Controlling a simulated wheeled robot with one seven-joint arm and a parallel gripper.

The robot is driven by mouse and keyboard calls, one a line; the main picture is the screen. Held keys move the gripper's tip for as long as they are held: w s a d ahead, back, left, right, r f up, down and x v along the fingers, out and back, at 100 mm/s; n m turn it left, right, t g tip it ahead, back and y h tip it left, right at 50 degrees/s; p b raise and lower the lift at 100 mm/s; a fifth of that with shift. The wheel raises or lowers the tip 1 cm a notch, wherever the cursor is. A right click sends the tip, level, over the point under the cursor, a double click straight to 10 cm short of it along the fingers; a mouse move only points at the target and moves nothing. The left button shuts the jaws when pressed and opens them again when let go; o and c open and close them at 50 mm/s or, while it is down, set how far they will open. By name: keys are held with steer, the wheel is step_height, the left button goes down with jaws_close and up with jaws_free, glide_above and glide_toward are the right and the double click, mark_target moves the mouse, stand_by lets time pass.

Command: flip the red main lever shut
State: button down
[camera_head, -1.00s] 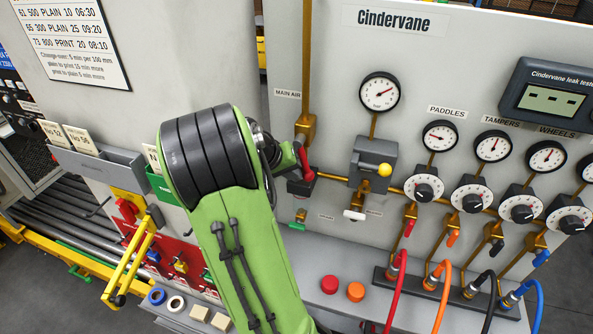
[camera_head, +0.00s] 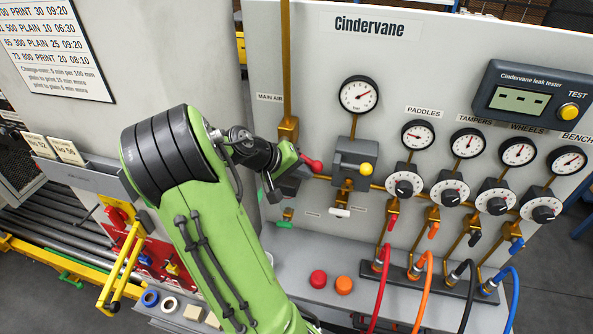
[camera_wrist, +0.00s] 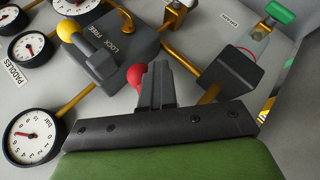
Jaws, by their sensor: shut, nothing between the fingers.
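The red main lever (camera_head: 314,165) shows beside the dark valve block (camera_head: 292,183) on the main air pipe, its red end pointing right. My gripper (camera_head: 277,187) is at the valve, just left of the lever; its fingertips are hard to make out there. In the wrist view the closed fingers (camera_wrist: 157,72) stand together with nothing between them. The lever's red knob (camera_wrist: 134,75) shows just left of the fingertips and is partly hidden by them. I cannot tell whether they touch. The valve block also shows to the right in the wrist view (camera_wrist: 232,75).
Right of the lever is a grey lockable unit with a yellow knob (camera_head: 366,169), with a gauge (camera_head: 359,95) above it. A green handle (camera_head: 284,224) sits below the valve.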

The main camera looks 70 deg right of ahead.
steer(key=shift+s+r+g+p, duration=0.4)
steer(key=shift+r+g+p, duration=0.1)
steer(key=shift+r+g, duration=0.15)
stand_by(1.4)
steer(key=v, duration=0.7)
steer(key=shift+a, duration=0.25)
steer(key=shift+r, duration=0.1)
